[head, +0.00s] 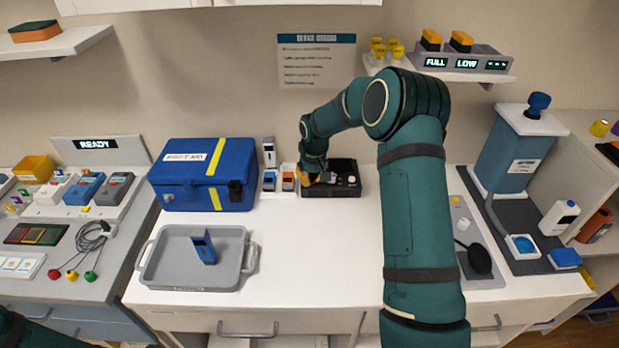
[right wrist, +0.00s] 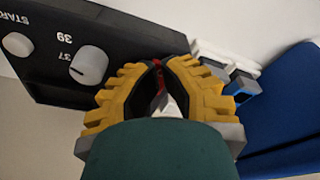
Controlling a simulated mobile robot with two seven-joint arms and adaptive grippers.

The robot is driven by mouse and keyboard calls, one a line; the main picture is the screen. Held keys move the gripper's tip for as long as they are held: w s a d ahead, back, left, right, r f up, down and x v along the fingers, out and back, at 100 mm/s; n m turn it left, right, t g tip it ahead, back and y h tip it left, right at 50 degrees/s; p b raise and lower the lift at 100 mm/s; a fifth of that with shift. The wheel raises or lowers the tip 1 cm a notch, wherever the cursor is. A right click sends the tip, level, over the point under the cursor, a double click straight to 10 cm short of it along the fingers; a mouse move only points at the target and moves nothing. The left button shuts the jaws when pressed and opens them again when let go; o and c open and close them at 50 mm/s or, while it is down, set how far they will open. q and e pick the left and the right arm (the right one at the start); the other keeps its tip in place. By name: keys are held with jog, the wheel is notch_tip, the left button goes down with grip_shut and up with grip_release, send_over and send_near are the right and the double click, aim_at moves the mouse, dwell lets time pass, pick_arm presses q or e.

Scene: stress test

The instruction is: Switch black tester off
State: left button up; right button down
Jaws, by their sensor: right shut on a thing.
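The black tester (head: 347,188) is a flat dark box on the white counter, against the wall, right of the blue case. In the right wrist view the black tester (right wrist: 110,35) shows a round white button marked START and a white knob between the marks 39 and 37. My right gripper (head: 308,179), with yellow fingers, is at the tester's left end. In the right wrist view the fingertips of this gripper (right wrist: 158,66) close around a small part at the tester's end, with a little red showing. The fingers mostly hide that part. My left gripper is out of view.
A blue case (head: 190,190) stands left of the tester, with small blue and orange devices (head: 288,181) between them. A grey tray (head: 175,268) holding a blue item lies in front. The counter before the tester is clear.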

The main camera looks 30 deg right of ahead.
jog(key=shift+r, duration=0.1)
jog(key=shift+r+p, duration=2.1)
jog(key=shift+r, duration=1.25)
